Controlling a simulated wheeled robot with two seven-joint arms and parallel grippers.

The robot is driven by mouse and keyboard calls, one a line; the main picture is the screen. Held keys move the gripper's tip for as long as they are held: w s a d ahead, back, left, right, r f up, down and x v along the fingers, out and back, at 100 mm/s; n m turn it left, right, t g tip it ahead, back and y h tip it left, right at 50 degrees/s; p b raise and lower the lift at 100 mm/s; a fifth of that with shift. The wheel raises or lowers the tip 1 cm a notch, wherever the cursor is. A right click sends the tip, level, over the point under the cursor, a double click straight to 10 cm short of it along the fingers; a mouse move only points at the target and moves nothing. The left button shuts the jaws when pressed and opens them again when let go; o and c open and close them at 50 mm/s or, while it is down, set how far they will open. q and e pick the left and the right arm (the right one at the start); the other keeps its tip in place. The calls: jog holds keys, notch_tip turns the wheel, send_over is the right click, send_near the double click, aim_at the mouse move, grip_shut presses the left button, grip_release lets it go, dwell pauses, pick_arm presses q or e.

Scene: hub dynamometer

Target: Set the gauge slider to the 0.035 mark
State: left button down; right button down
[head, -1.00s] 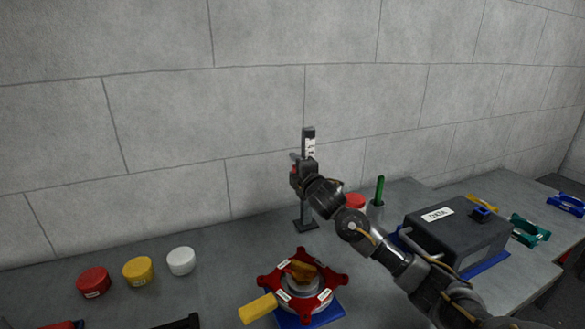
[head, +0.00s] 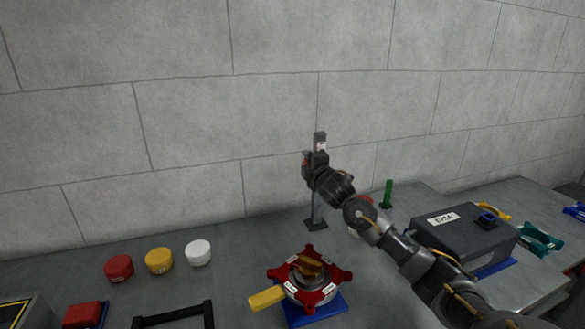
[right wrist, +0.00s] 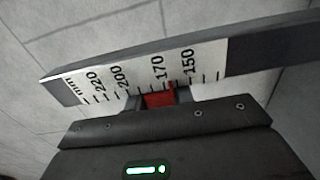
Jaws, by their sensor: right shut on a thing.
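The gauge (head: 319,138) is an upright post with a white scale near its top, standing on a dark base at the back of the bench. My right gripper (head: 311,163) is shut on the red slider (head: 305,160), high on the post. In the right wrist view the red slider (right wrist: 158,99) sits between my right fingers (right wrist: 157,103). No 0.035 label shows. My left gripper is out of view.
A red hub (head: 309,278) with a yellow handle stands in front of the post. Red, yellow and white round jars (head: 198,253) stand at left. The wall is close behind.

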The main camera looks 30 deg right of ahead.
jog(key=shift+r, duration=0.25)
jog(key=c, duration=1.5)
grip_release()
jog(key=shift+o, duration=1.5)
jog(key=shift+a, duration=0.15)
jog(key=shift+s, duration=0.3)
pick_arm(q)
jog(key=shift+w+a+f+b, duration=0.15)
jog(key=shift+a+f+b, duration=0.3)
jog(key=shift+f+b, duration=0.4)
pick_arm(e)
jog(key=s+a, duration=0.1)
jog(key=s, duration=0.9)
jog(key=shift+a, duration=0.35)
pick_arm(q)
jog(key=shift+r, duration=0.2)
